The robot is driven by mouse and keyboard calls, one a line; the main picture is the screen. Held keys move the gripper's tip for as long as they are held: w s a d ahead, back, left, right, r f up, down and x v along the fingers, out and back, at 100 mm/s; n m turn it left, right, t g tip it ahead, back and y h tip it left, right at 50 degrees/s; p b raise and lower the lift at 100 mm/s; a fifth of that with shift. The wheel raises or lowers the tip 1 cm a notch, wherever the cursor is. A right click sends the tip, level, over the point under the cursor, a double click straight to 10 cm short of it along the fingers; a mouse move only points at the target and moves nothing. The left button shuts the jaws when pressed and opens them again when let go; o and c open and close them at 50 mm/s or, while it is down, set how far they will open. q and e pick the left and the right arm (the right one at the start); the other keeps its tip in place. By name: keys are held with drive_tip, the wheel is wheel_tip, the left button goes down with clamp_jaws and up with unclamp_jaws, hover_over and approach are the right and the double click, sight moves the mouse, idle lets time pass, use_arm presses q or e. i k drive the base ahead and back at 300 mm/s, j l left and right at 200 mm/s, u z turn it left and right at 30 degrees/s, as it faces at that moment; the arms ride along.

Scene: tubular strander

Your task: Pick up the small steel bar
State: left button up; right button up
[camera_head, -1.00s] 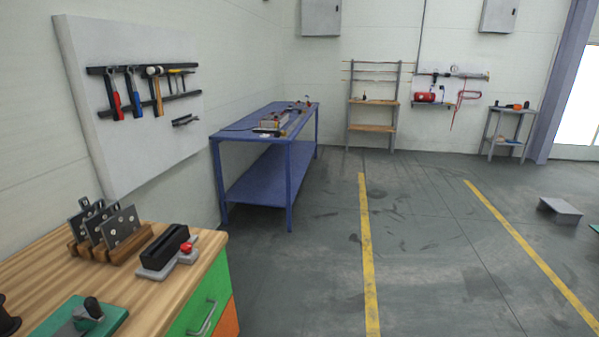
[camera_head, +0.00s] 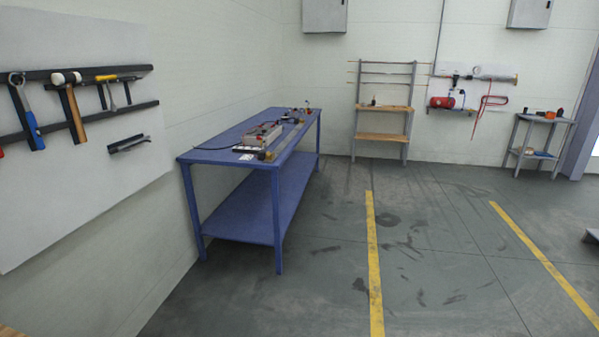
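I cannot make out the small steel bar for certain in the head view. Several small items, too small to tell apart, lie on the top of the blue table (camera_head: 222,146) ahead, among them a grey box-like device (camera_head: 262,135). Neither of my grippers shows in the view.
A tool board (camera_head: 85,190) with hammers hangs on the left wall. A wooden-shelved rack (camera_head: 384,138), a wall-mounted red tank (camera_head: 441,102) and a small grey stand (camera_head: 537,140) are at the back. The floor (camera_head: 440,250) right of the blue table is clear, with yellow lines.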

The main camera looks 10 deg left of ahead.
sight(140, 140)
drive_tip(key=i+j+u, duration=0.15)
drive_tip(key=i+u, duration=0.65)
drive_tip(key=i, duration=0.2)
drive_tip(key=i+l+u, duration=0.2)
drive_tip(key=i+u, duration=0.2)
drive_tip(key=i, duration=0.15)
drive_tip(key=i+l+u, duration=0.8)
drive_tip(key=i, duration=0.2)
drive_tip(key=i+l+u, duration=0.85)
drive_tip(key=i+l, duration=0.2)
drive_tip(key=l, duration=0.3)
